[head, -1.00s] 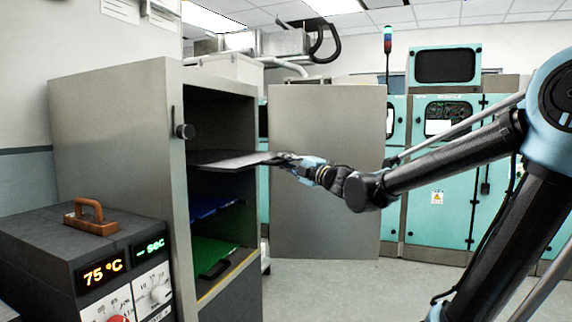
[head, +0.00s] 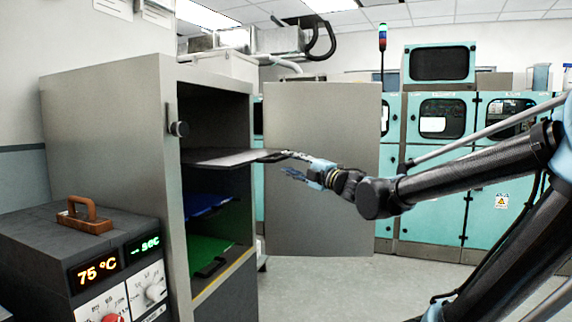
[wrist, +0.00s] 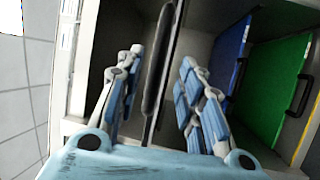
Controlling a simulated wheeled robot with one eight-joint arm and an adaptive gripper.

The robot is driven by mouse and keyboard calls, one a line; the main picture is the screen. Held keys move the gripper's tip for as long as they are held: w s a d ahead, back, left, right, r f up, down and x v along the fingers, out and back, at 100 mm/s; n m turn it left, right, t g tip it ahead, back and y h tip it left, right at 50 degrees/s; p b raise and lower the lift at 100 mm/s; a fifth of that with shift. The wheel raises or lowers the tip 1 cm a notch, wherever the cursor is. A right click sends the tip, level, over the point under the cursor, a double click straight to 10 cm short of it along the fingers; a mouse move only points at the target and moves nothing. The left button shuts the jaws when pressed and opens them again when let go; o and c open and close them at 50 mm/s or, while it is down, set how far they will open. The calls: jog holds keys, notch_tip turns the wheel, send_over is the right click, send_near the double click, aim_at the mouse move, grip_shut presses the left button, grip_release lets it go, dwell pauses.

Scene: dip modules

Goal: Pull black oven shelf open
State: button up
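The black oven shelf (head: 222,158) is the top one in the grey oven cabinet (head: 110,165) and sticks out past the front of the opening. Its dark front handle (head: 274,156) is at the outer end. My gripper (head: 287,163) is at this end, with its fingers spread, one above and one lower. In the wrist view, the fingers of my gripper (wrist: 160,62) stand apart on either side of the dark shelf edge (wrist: 158,70), with gaps on both sides.
A blue shelf (head: 207,203) and a green shelf (head: 204,252) lie lower in the cabinet. The oven door (head: 320,200) stands open behind my gripper. A control box (head: 80,250) reading 75 °C is at the front left. Floor is clear at the right.

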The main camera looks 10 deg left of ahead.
jog(key=v, duration=0.6)
jog(key=shift+d+f, duration=0.15)
